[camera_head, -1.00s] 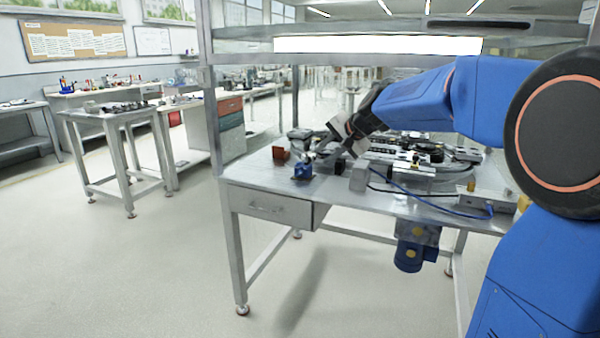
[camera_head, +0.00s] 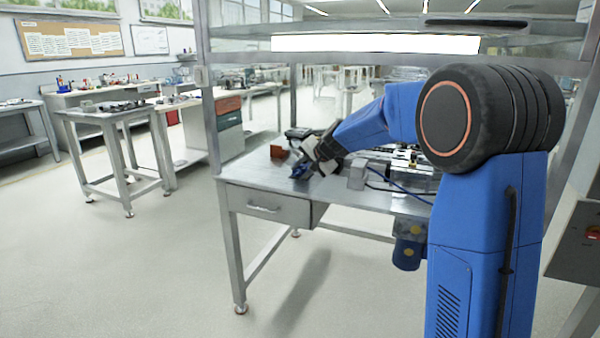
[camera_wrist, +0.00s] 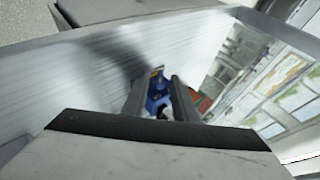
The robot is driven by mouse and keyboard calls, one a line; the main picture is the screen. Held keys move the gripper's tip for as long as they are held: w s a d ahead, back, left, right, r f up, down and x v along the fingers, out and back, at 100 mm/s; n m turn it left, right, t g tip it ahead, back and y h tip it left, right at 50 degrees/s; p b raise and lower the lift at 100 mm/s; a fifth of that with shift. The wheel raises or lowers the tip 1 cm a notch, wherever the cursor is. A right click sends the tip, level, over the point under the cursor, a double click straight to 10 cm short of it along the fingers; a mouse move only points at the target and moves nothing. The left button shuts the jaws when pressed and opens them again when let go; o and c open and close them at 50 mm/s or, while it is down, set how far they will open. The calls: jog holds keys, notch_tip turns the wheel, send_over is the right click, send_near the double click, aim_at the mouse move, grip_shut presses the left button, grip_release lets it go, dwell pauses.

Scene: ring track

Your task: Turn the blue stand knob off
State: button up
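The blue stand (camera_head: 299,172) is a small blue piece on the workbench, partly hidden by my gripper (camera_head: 308,164) in the head view. In the wrist view the blue stand (camera_wrist: 157,93) shows in the gap between the two dark fingers of my gripper (camera_wrist: 162,80). The fingers are apart. My gripper points down at the stand from the right. I cannot tell whether a finger touches it, and the knob is too small to make out clearly.
A reddish-brown block (camera_head: 279,152) stands just behind the blue stand, and a grey box (camera_head: 357,174) is to its right. The workbench (camera_head: 375,198) has a drawer (camera_head: 266,205) in front and a shelf (camera_head: 380,45) above. Its front left top is clear.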

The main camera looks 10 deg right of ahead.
jog(key=shift+w+a+f, duration=0.15)
jog(key=shift+w+f, duration=0.1)
jog(key=shift+w, duration=0.05)
grip_shut()
